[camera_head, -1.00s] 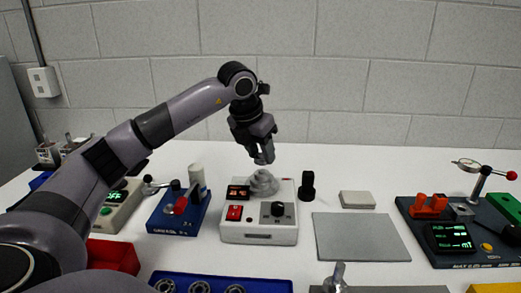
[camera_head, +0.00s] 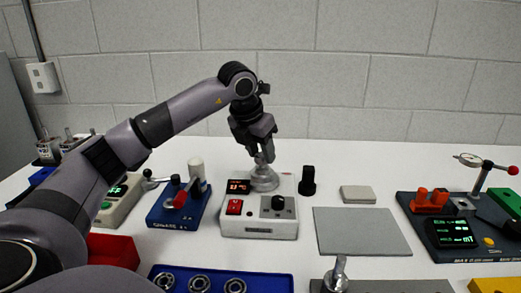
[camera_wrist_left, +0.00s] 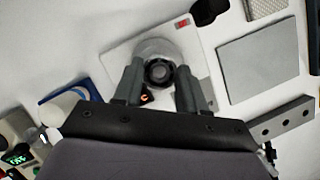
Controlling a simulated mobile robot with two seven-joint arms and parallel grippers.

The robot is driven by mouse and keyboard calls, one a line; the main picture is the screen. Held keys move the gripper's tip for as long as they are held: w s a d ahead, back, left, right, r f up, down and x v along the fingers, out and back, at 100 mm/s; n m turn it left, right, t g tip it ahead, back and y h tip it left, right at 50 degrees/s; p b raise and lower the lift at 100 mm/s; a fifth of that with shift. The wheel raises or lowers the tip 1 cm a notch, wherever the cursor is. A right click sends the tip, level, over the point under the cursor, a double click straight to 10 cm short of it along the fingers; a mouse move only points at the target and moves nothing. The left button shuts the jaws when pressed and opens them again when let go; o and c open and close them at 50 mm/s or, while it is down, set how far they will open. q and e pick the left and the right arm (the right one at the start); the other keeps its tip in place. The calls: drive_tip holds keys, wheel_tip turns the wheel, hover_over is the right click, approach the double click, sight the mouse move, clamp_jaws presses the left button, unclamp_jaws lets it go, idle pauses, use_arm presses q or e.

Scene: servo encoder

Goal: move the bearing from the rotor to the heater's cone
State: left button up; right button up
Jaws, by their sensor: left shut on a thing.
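The heater (camera_head: 258,226) is a white box with a red switch, a black knob and a lit display. Its grey cone (camera_head: 264,181) stands on top at the back. My left gripper (camera_head: 265,158) points down right over the cone, its fingertips at the cone's top. In the left wrist view its fingers (camera_wrist_left: 158,82) are closed around a small dark ring, seemingly the bearing (camera_wrist_left: 158,72), in line with the cone. Whether the bearing touches the cone is hidden. A metal shaft, likely the rotor (camera_head: 339,274), stands at the bottom edge. My right gripper is out of view.
A blue tray (camera_head: 222,272) with several bearings lies in front. A blue press-like fixture (camera_head: 178,210) stands left of the heater, a black post (camera_head: 308,181) right of it. A grey mat (camera_head: 361,232) is bare. A dark gauge station (camera_head: 450,238) stands at right.

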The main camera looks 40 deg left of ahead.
use_arm(q)
drive_tip(key=shift+f, duration=0.15)
drive_tip(key=shift+f+b, duration=0.4)
drive_tip(key=shift+f, duration=0.15)
drive_tip(key=o, duration=1.5)
wheel_tip(320, 180, up, 6)
drive_tip(key=p, duration=0.5)
drive_tip(key=shift+f, duration=0.1)
